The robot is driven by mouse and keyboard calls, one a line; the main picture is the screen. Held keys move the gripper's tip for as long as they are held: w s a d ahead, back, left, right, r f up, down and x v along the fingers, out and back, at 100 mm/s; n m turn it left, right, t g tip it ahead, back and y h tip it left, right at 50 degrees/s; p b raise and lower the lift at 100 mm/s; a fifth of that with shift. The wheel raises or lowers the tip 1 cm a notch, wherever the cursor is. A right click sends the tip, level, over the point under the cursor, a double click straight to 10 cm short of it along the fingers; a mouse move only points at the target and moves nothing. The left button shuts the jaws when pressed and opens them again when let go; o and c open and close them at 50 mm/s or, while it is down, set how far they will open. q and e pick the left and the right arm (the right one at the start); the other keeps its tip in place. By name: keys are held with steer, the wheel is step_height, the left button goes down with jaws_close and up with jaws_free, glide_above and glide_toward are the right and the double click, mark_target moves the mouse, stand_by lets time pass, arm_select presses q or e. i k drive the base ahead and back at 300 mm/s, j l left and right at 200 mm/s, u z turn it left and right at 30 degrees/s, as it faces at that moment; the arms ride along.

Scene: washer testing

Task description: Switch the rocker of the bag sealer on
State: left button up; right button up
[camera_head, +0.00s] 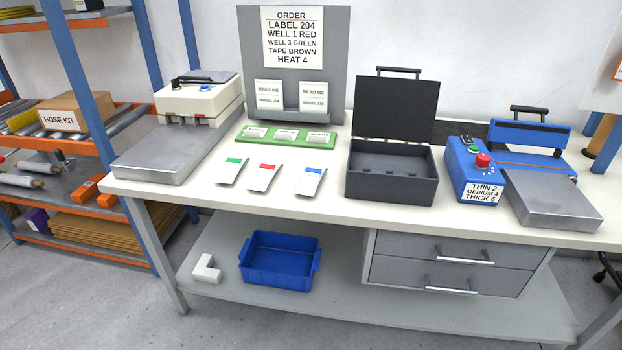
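The bag sealer is the blue machine (460,178) at the right of the bench, with a raised blue jaw arm (530,135) and a grey metal platform (553,205) beside it. Its blue control box carries a red knob (483,160), a small green part (473,149) and a small dark part (466,139) behind it. Which small part is the rocker, and which way it is tipped, is too small to tell. A white label (483,192) on the box front reads THIN 2, MEDIUM 4, THICK 6. Neither of my grippers is in view.
An open black case (391,190) stands left of the sealer. Three small packets (263,177) lie mid-bench before a green tray (262,137) and grey order board (330,80). A cream machine (190,102) stands at the left. The bench's front strip is clear.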

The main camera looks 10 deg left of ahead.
mark_target(468, 139)
steer(key=i+l+u, duration=0.6)
steer(key=i+l, duration=0.2)
